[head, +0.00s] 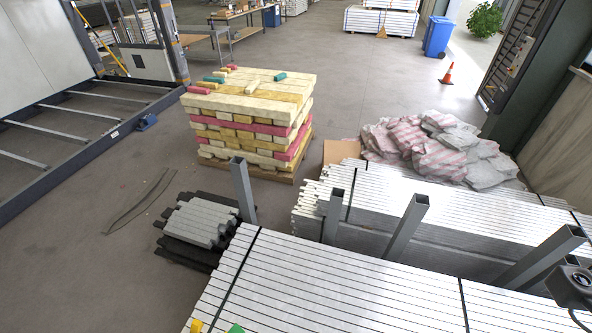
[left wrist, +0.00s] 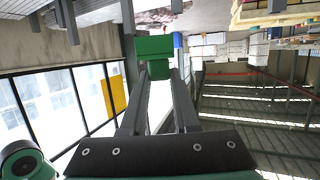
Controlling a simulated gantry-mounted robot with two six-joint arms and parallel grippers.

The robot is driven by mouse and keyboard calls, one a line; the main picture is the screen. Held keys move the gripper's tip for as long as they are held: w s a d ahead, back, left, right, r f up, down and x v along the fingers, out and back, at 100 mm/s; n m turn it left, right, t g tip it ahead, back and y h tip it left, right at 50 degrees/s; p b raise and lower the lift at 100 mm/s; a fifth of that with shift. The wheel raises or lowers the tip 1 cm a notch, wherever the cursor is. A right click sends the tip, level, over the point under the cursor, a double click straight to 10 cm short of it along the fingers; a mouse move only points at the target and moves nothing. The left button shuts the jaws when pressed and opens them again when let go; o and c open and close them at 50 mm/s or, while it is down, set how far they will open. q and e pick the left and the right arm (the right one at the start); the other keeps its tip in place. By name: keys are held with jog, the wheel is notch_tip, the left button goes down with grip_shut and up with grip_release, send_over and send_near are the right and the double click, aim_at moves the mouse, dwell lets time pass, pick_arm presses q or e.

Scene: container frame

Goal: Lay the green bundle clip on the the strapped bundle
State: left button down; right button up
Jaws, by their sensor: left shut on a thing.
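In the left wrist view my left gripper (left wrist: 155,72) is shut on the green bundle clip (left wrist: 154,48), a green block held between its two grey fingers. A green piece (head: 235,328) and a yellow piece (head: 197,325) just show at the bottom edge of the head view; too little shows to tell what each is. The strapped bundle (head: 330,280) of pale bars, crossed by dark straps, fills the bottom of the head view. A second strapped stack of pale bars (head: 440,210) lies behind it. My right gripper is out of view.
Grey upright posts (head: 405,228) stand between the two stacks. Dark grey bars (head: 200,222) lie on the floor at left. A pallet of coloured planks (head: 250,115) and grey-pink sacks (head: 430,145) stand farther back. A yellow panel (left wrist: 112,95) shows in the left wrist view.

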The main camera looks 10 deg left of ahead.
pick_arm(q)
jog(key=shift+s+r, duration=0.1)
jog(key=shift+r, duration=0.35)
jog(key=w+a+f+n+y+b, duration=0.1)
jog(key=a+f+b, duration=0.2)
jog(key=f+b, duration=1)
jog(key=w+a+f+n+t+y+b, duration=0.1)
jog(key=a+f+b, duration=0.3)
jog(key=f+b, duration=0.8)
jog(key=w+a+f+n+y+b, duration=0.1)
jog(key=a+f+y+b, duration=0.1)
jog(key=f+b, duration=1.1)
notch_tip(320, 180, down, 6)
jog(key=shift+a+f+n+t+y+b, duration=0.1)
jog(key=shift+a+n+t+y+b, duration=0.25)
jog(key=shift+a, duration=0.4)
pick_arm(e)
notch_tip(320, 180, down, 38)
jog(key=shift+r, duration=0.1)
